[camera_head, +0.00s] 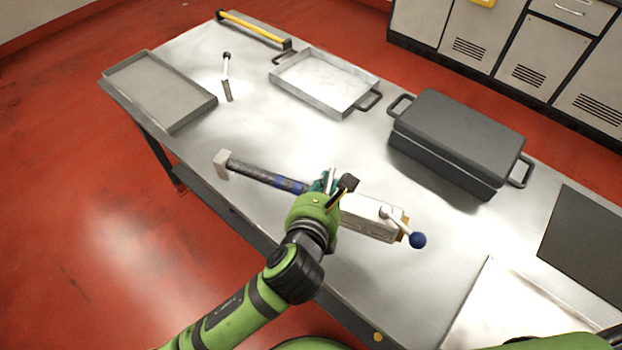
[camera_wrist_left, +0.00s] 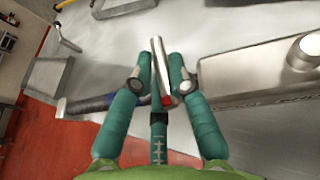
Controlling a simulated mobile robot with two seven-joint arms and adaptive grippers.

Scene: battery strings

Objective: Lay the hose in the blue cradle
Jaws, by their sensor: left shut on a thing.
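My left gripper (camera_head: 328,184), with teal fingers, is over the table. In the left wrist view the fingers (camera_wrist_left: 165,88) close around a slim silver rod (camera_wrist_left: 158,65) with a red end. A dark, hose-like bar (camera_head: 252,172) lies to the left of the gripper, with a pale block (camera_head: 222,163) at its far end. A blue piece (camera_head: 288,185) is around or under the bar near the fingers; I cannot tell if it is the cradle. The bar also shows in the left wrist view (camera_wrist_left: 88,104). Its right end is hidden by the gripper. My right gripper is out of view.
A metal box (camera_head: 370,220) with a blue-knobbed lever (camera_head: 417,240) stands just right of the gripper. A dark lidded case (camera_head: 455,140), a handled tray (camera_head: 284,88) and a grey tray (camera_head: 150,92) stand further back.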

